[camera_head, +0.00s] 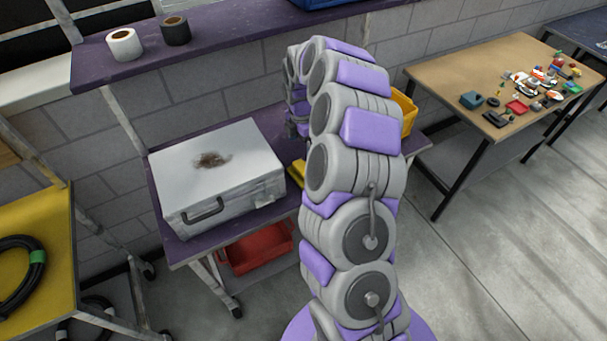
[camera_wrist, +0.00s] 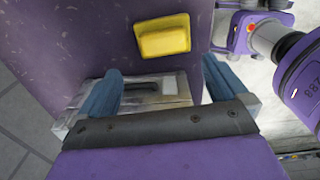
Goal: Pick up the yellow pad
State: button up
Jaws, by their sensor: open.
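The yellow pad (camera_wrist: 163,37) lies on the purple tabletop in the wrist view, beyond my fingertips and near the table's edge. In the head view a yellow piece (camera_head: 297,172), apparently the same pad, shows right of the silver case, partly hidden by my arm. My gripper (camera_wrist: 160,66) is open, with two blue fingers spread wide apart. The pad is not between them; there is clear space between it and both fingertips. My arm hides the gripper's fingers in the head view.
The silver case (camera_head: 240,165) with a dark handle stands left of my arm; part shows behind my fingers. A yellow bin (camera_head: 405,112) is partly hidden behind my arm. A red bin (camera_head: 258,250) sits below. A wooden table (camera_head: 455,75) with small parts stands right.

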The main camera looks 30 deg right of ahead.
aim_at(301, 168)
jog(key=f, duration=0.1)
jog(key=a+f, duration=0.1)
jog(key=f, duration=0.1)
jog(key=shift+s+a+f+b, duration=0.1)
jog(key=shift+a+f+b, duration=0.15)
jog(key=shift+b, duration=0.05)
jog(key=d+f, duration=0.1)
jog(key=d+f+b, duration=0.1)
jog(key=d+f, duration=0.1)
jog(key=f, duration=0.1)
jog(key=shift+s+f, duration=0.1)
jog(key=shift+s, duration=0.1)
jog(key=shift+a+f+b, duration=0.4)
jog(key=shift+a+f, duration=0.7)
jog(key=shift+a, duration=0.1)
jog(key=shift+a+r, duration=0.1)
jog(key=shift+a, duration=0.15)
jog(key=shift+d, duration=1.15)
jog(key=c, duration=0.6)
jog(key=shift+a, duration=0.3)
jog(key=shift+c, duration=1.4)
jog(key=shift+a, duration=0.55)
jog(key=shift+r, duration=0.15)
